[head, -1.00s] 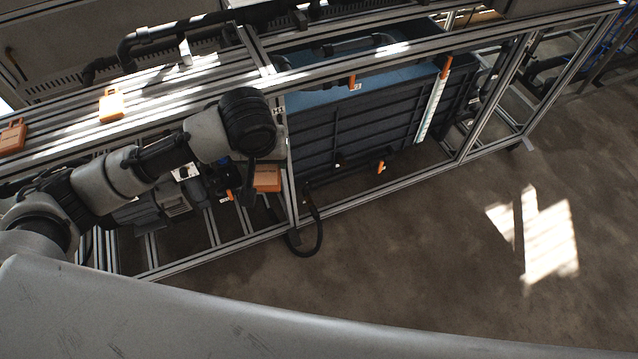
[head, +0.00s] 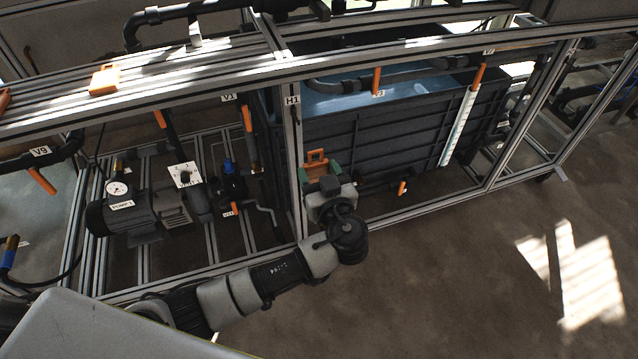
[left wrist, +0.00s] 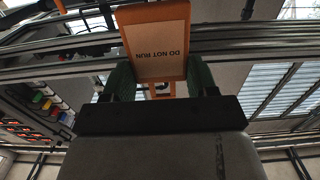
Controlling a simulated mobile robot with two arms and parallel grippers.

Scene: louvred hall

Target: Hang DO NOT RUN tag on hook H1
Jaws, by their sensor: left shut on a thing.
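The DO NOT RUN tag (left wrist: 158,48) is an orange plate with a white panel. Its lettering reads upside down in the left wrist view. In the head view the tag (head: 316,158) stands up from my left gripper (head: 319,180), with its loop opening at the top. The gripper's green-padded fingers are shut on the tag; they also show in the left wrist view (left wrist: 160,85). The H1 label (head: 292,100) is on the upright post, above and left of the tag. A small dark hook shape (head: 298,116) shows just below it. The tag is apart from it. My right gripper is out of view.
An orange tag (head: 104,79) lies on the top rails at left, with another at the picture's edge. A dark blue tank (head: 400,135) stands behind the frame, right of the post. A pump (head: 122,213) sits left. The floor at right is clear.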

